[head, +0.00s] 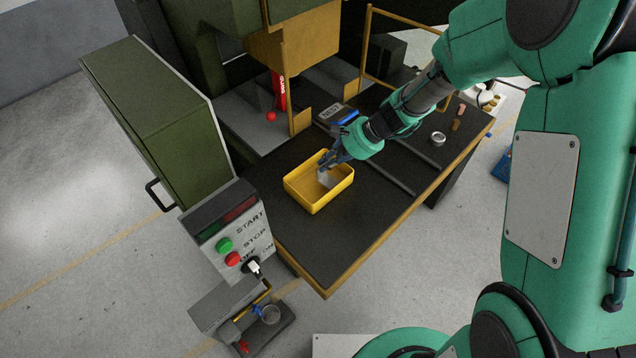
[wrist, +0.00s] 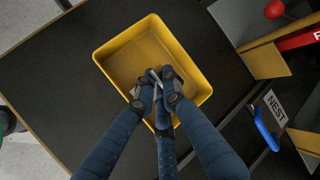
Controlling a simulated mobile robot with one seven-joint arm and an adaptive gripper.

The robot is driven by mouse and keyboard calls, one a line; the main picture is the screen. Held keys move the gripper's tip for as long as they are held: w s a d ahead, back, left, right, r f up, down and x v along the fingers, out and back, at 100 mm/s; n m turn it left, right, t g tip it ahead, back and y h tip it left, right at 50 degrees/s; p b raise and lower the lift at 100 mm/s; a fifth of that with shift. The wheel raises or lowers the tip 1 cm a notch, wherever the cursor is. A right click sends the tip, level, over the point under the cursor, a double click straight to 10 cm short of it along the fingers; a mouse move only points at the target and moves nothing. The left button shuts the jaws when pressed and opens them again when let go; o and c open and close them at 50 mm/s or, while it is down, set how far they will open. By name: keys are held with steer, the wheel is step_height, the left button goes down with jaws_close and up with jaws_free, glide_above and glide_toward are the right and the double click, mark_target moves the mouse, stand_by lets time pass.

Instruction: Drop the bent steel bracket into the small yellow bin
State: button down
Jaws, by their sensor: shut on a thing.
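The small yellow bin (head: 303,194) stands on the dark table in the head view. It also shows in the wrist view (wrist: 110,62), with its open top towards me. My gripper (head: 328,170) is over the right part of the bin. In the wrist view my gripper (wrist: 153,85) has its blue fingers closed together above the bin's opening. It is shut on the bent steel bracket (head: 328,180), a small grey piece that hangs below the fingers, over or inside the bin. The fingers hide most of the bracket in the wrist view (wrist: 152,76).
The dark table (head: 330,245) is bare in front of the bin. A control panel (head: 237,235) with START and STOP buttons stands at the front left. A blue-handled item by the NEST label (head: 331,113) and a metal ring (head: 438,138) lie farther back. A machine with a yellow guard stands behind.

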steer(key=c, duration=1.8)
jaws_free()
steer(key=shift+o, duration=0.2)
steer(key=shift+d+r, duration=0.1)
steer(key=shift+r, duration=0.05)
steer(key=v, duration=1.1)
steer(key=shift+d+r, duration=0.2)
steer(key=shift+r, duration=0.05)
steer(key=shift+s+r, duration=0.1)
steer(key=s+d+r+n+t+h+b, duration=0.1)
steer(key=s+d+r+n+h+b, duration=0.1)
steer(key=s, duration=0.7)
steer(key=s+d+r+n+t+h+b, duration=0.2)
steer(key=s+d, duration=0.4)
steer(key=s, duration=0.3)
steer(key=s+d+r+n+t+h+b, duration=0.1)
steer(key=s+d+r+n+h+b, duration=0.2)
steer(key=s+b, duration=0.3)
steer(key=s+d, duration=0.1)
steer(key=s, duration=0.1)
steer(key=shift+s+d+r+n, duration=0.15)
steer(key=shift+s+r+n, duration=0.15)
steer(key=shift+s+r, duration=0.1)
